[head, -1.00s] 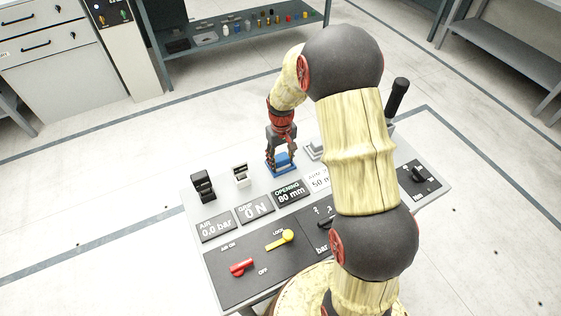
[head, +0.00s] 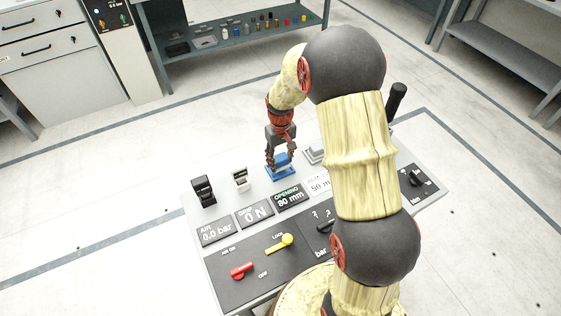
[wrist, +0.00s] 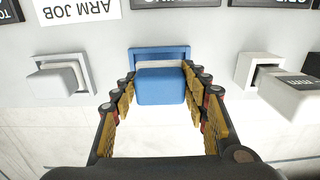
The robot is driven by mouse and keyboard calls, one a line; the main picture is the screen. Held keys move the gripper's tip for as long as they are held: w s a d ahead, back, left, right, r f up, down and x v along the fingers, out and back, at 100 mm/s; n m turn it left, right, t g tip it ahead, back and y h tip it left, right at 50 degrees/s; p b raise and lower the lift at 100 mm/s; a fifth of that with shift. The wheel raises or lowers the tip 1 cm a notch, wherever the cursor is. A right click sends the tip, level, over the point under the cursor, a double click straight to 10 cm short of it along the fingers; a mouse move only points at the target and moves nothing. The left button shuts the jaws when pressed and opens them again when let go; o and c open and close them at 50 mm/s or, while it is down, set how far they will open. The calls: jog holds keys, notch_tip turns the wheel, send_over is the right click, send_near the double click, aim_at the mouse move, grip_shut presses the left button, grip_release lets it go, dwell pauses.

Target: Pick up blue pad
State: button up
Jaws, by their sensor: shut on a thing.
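The blue pad (wrist: 160,86) is a small block standing out from a blue-edged frame (wrist: 160,51) on the grey console. It also shows as a blue patch under my gripper (head: 281,158) in the head view, at the console's far edge. In the wrist view, my gripper (wrist: 160,82) has one finger on each side of the pad and is shut on it. The pad is still at its frame, and I cannot tell whether it has shifted from it. The fingers partly hide the pad in the head view.
A black pad block (head: 203,190) and a white one (head: 240,178) stand to the left on the console. A grey block (head: 315,152) is close on the right. A black upright lever (head: 396,100) and red (head: 241,270) and yellow (head: 280,243) handles also stand out.

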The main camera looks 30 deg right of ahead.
jog(key=s+d+r+p, duration=0.2)
jog(key=s+r+p, duration=0.2)
jog(key=s+r, duration=0.6)
jog(key=shift+s+d, duration=0.15)
jog(key=shift+s, duration=1.75)
jog(key=shift+r, duration=0.1)
jog(key=o, duration=0.7)
jog(key=c, duration=0.4)
jog(key=shift+c, duration=0.6)
jog(key=shift+w, duration=0.1)
